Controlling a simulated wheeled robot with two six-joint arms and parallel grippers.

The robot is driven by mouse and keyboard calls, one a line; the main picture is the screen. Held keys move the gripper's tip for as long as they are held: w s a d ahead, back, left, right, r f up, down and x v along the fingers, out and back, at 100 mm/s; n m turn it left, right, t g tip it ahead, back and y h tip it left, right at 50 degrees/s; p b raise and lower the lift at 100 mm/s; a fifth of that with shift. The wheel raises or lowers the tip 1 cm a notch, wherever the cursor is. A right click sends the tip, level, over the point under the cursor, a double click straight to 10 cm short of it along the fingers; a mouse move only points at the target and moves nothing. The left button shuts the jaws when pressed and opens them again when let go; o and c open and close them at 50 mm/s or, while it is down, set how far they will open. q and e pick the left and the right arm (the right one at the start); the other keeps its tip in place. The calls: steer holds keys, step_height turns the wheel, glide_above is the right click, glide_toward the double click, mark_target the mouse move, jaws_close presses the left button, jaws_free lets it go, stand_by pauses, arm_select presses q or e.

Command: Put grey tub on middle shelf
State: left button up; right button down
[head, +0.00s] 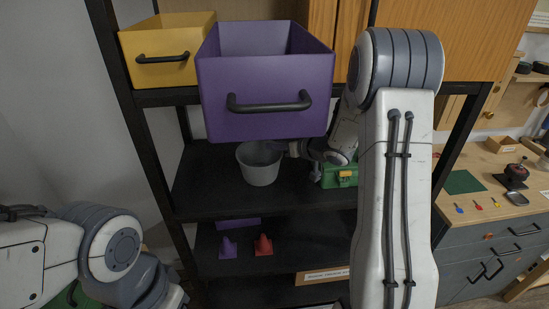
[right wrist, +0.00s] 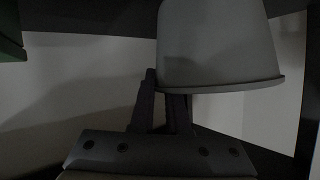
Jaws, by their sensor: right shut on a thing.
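The grey tub (head: 261,168) is upright over the middle shelf (head: 205,190), below the purple drawer bin. I cannot tell if its base touches the shelf. My right gripper (head: 287,148) reaches in from the right behind the bin and is at the tub's right rim. In the right wrist view the tub (right wrist: 215,45) appears inverted, and my right gripper (right wrist: 165,100) is shut on its rim. My left arm shows at the lower left of the head view, but its gripper is out of sight.
A purple bin (head: 265,95) juts out above, beside a yellow bin (head: 168,50). A green box (head: 340,176) stands on the middle shelf to the right. Purple (head: 228,248) and red (head: 263,245) cones stand on the shelf below. The middle shelf's left part is clear.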

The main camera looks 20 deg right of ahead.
mark_target(278, 157)
step_height(278, 157, down, 4)
steer(key=shift+a+f, duration=0.1)
steer(key=shift+a, duration=0.05)
steer(key=c, duration=0.9)
jaws_free()
steer(key=v, duration=1.2)
